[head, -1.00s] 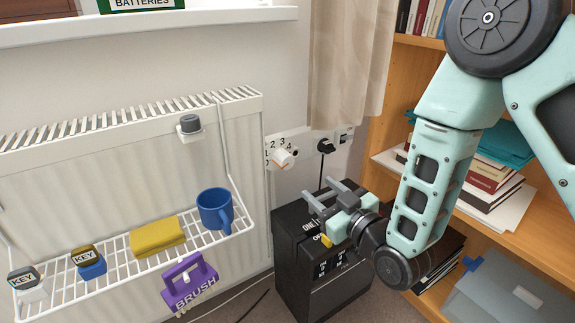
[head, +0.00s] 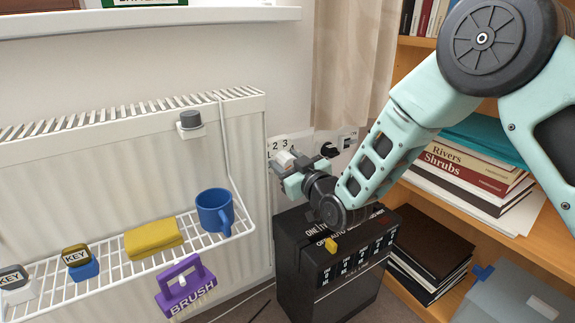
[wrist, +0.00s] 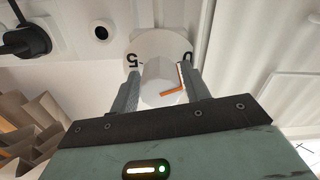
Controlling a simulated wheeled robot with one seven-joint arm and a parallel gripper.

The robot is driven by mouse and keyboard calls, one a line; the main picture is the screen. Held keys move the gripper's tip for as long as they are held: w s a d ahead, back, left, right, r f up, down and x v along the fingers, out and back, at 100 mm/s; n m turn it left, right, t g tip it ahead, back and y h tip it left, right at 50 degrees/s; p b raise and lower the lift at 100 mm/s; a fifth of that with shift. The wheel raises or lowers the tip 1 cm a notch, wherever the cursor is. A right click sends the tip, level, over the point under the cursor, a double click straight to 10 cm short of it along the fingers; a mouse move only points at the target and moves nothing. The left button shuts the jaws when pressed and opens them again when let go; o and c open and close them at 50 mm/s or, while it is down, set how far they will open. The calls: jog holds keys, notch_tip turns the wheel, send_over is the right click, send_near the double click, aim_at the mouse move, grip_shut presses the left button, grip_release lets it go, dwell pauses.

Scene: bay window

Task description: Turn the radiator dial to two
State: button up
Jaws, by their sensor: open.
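The radiator dial is a white knob (wrist: 158,80) with an orange pointer mark (wrist: 173,92), on a round numbered plate (wrist: 150,44). In the wrist view the plate's 5 shows at left and its 0 at right; the pointer lies on the knob's right side, towards the 0. In the head view the numerals 2 and 3 show above the dial (head: 285,158), partly covered by my gripper. My gripper (wrist: 158,88) is open, with one finger on each side of the knob. I cannot tell whether either finger touches it. It also shows in the head view (head: 284,165).
A black plug (head: 329,149) sits in the wall socket right of the dial. A black box (head: 335,270) stands below my wrist. The radiator (head: 110,160) is to the left, its wire shelf holding a blue mug (head: 213,209). A bookshelf (head: 478,224) stands right.

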jog(key=c, duration=0.7)
